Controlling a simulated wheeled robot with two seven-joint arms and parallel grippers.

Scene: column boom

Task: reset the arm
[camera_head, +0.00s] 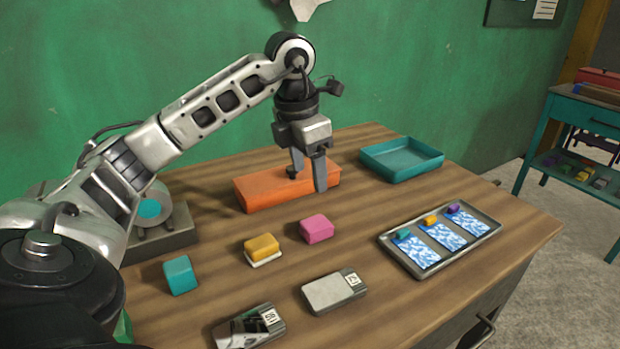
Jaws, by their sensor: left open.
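My left arm comes in from the left and bends down at the wrist over the wooden table (370,215). My left gripper (307,178) points down with its two fingers apart and nothing seen between them. Its fingertips are at the long orange block (262,190) and hide part of it. I cannot tell whether they touch it. My right gripper is not in view.
A teal tray (402,172) stands behind right. A metal tray (487,240) with blue-white cards and small blocks lies at right. Pink (316,229), yellow (261,247) and teal (180,275) blocks and two labelled items (335,293) (248,328) lie in front.

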